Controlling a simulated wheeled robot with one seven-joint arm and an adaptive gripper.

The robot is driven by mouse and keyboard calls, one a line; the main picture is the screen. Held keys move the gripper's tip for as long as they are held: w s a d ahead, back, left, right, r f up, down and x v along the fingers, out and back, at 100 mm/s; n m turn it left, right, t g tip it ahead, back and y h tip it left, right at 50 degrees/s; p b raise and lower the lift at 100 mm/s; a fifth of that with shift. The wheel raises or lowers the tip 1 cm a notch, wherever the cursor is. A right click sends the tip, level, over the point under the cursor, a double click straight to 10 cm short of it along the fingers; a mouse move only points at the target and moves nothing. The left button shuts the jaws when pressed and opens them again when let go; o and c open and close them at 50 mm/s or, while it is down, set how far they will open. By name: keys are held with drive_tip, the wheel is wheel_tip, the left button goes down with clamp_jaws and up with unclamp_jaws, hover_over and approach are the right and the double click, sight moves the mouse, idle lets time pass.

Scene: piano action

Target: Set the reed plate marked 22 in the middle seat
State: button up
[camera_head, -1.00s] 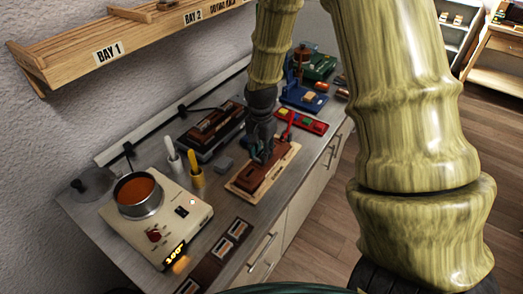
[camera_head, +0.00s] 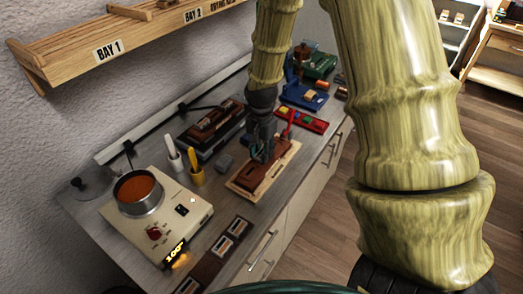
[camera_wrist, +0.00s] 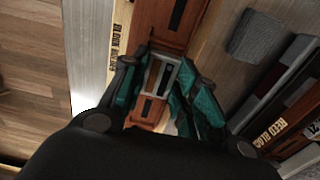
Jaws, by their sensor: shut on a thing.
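My gripper (camera_wrist: 162,95), with teal finger pads, is shut on a small pale metal reed plate (camera_wrist: 159,76). No number can be read on the plate. Below it is a reddish-brown wooden block (camera_wrist: 160,18) with dark slots, on a light wood board (camera_wrist: 118,35). In the head view my gripper (camera_head: 262,158) is right over this block (camera_head: 277,172), and the board (camera_head: 240,189) lies on the bench. The fingers hide the middle of the block, and I cannot tell whether the plate touches it.
A dark case (camera_head: 212,128) lies behind the board, with a small grey block (camera_head: 224,163) beside it. White and yellow holders (camera_head: 197,178) and a heater with a pot (camera_head: 138,193) stand left. A dark strip of plates (camera_head: 222,245) lies in front. A red tray (camera_head: 300,121) is at the right.

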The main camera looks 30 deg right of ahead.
drive_tip(key=shift+f, duration=0.2)
drive_tip(key=o, duration=1.1)
drive_tip(key=shift+r, duration=0.15)
wheel_tip(320, 180, up, 12)
